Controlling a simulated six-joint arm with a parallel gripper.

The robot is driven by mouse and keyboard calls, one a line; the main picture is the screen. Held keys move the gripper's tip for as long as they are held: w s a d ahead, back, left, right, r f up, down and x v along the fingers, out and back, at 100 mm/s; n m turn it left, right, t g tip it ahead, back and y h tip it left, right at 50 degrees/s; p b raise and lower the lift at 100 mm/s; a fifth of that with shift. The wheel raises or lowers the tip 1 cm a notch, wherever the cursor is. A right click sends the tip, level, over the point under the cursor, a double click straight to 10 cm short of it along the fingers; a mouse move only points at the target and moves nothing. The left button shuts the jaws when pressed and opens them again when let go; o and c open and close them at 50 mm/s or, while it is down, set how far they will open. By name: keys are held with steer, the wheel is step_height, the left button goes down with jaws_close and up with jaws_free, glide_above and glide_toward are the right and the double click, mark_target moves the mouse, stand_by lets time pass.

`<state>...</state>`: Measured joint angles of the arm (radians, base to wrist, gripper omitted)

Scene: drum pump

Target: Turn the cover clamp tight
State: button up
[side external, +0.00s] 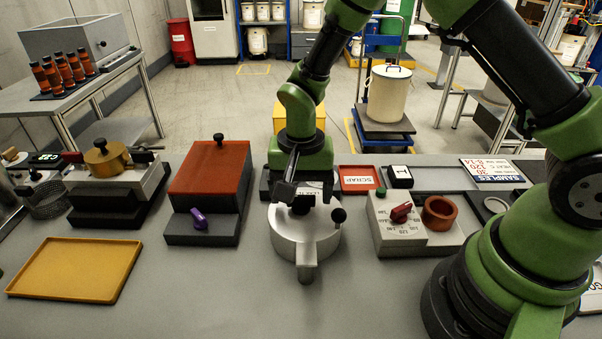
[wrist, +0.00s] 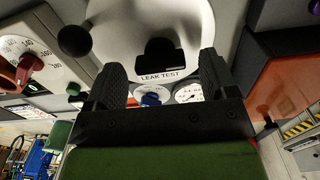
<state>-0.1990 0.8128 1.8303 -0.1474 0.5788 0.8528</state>
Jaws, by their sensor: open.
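A round silver vessel with a flat cover (side external: 290,232) stands at the middle of the bench. Its spout-like arm points to the front. A dark clamp knob (side external: 302,205) sits on the cover. In the wrist view the cover (wrist: 190,25) is pale and the black clamp knob (wrist: 161,57) lies between and just beyond my fingers. My gripper (side external: 294,190) is above the cover, close to the knob, pointing down. In the wrist view my gripper (wrist: 161,72) is open, one finger on each side, with nothing held. Contact with the knob cannot be told.
A black ball (side external: 338,215) sticks up at the cover's right edge. A dial box with a red knob (side external: 401,212) stands to the right. A red-topped box with a purple handle (side external: 199,219) stands to the left. A yellow tray (side external: 75,268) lies front left.

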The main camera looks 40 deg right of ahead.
step_height(320, 180, up, 9)
steer(key=shift+r, duration=0.15)
stand_by(0.4)
step_height(320, 180, up, 10)
steer(key=n+t+y, duration=0.1)
steer(key=n+t, duration=0.1)
steer(key=t, duration=0.1)
glide_above(301, 196)
steer(key=s+d, duration=0.2)
steer(key=s, duration=0.4)
steer(key=s+d+r+n+t, duration=0.1)
steer(key=s+r+t, duration=0.1)
steer(key=s, duration=0.3)
steer(key=s+r+n+t+y, duration=0.1)
steer(key=s+r+n+t, duration=0.1)
steer(key=s, duration=0.4)
steer(key=shift+d, duration=0.35)
steer(key=shift+s, duration=0.1)
